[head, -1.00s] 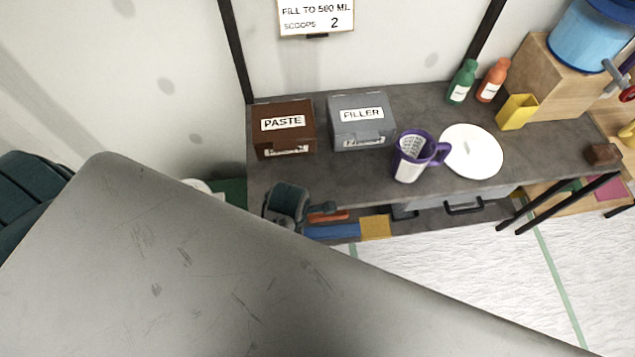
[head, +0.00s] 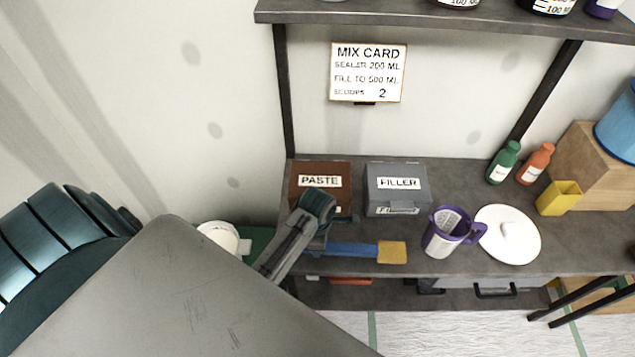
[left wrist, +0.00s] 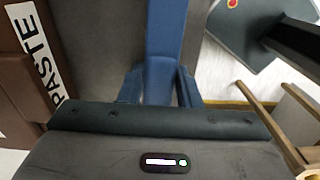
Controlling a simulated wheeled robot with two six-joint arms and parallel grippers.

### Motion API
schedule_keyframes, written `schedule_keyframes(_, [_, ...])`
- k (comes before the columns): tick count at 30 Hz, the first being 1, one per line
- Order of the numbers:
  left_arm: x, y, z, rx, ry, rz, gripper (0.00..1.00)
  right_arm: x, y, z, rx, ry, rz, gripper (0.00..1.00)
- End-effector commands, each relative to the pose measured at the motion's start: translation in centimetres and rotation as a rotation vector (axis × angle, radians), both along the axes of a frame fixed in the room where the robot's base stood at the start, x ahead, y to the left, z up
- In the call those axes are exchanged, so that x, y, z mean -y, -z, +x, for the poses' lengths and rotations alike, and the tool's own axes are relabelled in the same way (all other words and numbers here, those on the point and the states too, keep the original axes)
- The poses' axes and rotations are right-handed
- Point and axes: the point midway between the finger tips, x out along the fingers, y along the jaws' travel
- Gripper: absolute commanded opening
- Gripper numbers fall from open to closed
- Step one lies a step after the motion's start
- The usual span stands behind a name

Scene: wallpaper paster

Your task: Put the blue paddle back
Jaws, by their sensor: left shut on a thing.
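The blue paddle (head: 352,249) has a blue handle and a yellow-tan end (head: 392,252). In the head view it lies sideways across the front part of the bench top, its end pointing right. My left gripper (head: 323,247) is shut on the handle's left end. In the left wrist view the blue paddle (left wrist: 166,30) runs up and away between the two fingers (left wrist: 158,88). I cannot tell whether it touches the bench or is held above it. My right gripper is not in view.
The grey bench (head: 450,178) holds a brown PASTE box (head: 335,169), a grey FILLER box (head: 397,172), a purple-handled measuring cup (head: 436,243), a white lid (head: 515,232), a yellow cup (head: 560,199) and two bottles. A shelf (head: 420,14) hangs above. A white bucket (head: 220,236) stands left.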

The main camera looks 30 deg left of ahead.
Motion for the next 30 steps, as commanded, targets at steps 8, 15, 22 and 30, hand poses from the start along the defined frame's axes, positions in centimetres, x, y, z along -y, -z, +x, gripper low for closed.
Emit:
schedule_keyframes(8, [-0.9, 2.9, 1.4, 0.000, -0.001, 0.001, 0.01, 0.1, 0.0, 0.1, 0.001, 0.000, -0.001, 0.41])
schedule_keyframes(15, [-0.9, 3.2, 1.4, 0.002, -0.001, 0.001, 0.01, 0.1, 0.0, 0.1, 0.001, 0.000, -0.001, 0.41])
schedule_keyframes(22, [-0.9, 3.3, 1.4, 0.002, -0.001, 0.001, 0.52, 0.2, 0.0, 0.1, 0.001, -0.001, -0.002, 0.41])
schedule_keyframes(30, [-0.9, 3.3, 1.4, 0.002, 0.000, 0.001, 0.52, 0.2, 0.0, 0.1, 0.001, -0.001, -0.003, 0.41])
